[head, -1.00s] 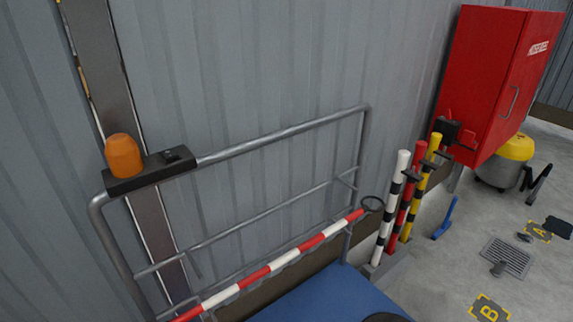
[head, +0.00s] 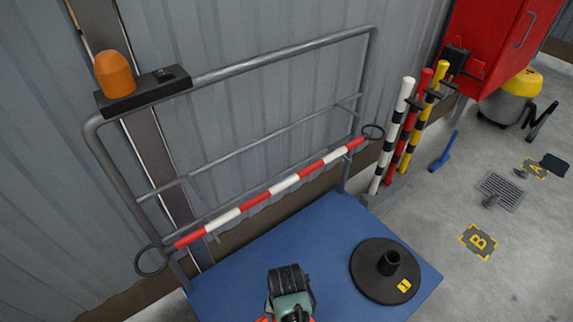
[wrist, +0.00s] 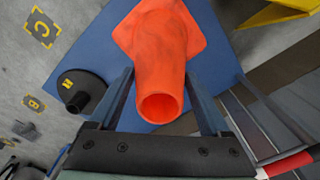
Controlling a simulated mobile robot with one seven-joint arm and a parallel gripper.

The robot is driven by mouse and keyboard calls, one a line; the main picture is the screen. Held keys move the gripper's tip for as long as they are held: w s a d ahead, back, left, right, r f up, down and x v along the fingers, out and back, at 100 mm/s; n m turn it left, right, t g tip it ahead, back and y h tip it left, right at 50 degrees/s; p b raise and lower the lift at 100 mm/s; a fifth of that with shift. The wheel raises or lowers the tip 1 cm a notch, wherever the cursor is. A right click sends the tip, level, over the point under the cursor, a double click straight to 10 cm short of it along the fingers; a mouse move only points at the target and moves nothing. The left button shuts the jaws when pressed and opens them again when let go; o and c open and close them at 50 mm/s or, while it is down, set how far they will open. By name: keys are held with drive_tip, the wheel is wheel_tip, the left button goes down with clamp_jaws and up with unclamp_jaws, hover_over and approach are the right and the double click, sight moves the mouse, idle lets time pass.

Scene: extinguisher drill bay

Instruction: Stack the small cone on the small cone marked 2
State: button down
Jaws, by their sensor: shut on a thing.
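A small orange cone (wrist: 160,50) shows in the wrist view, its square base away from the camera and its open round tip towards it. My gripper (wrist: 159,76) is shut on this cone, with one finger on each side of its upper body. The cone is over the blue top (head: 240,279); I cannot tell whether its base touches it. In the head view part of my arm is at the bottom edge, with bits of orange-red beside it. I see no second cone marked 2 in either view.
A black round base (head: 370,293) with a short post and yellow label lies on the blue top, right of my arm. A red-and-white bar (head: 284,184) runs before a grey rail (head: 250,66) carrying an orange beacon (head: 115,75). Striped posts (head: 396,135) stand right.

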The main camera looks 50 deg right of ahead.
wheel_tip(320, 180, down, 11)
drive_tip(key=b, duration=0.7)
drive_tip(key=shift+r+b, duration=0.15)
drive_tip(key=shift+b, duration=0.2)
unclamp_jaws()
idle(0.6)
wheel_tip(320, 180, up, 13)
drive_tip(key=p, duration=0.4)
drive_tip(key=shift+p, duration=0.4)
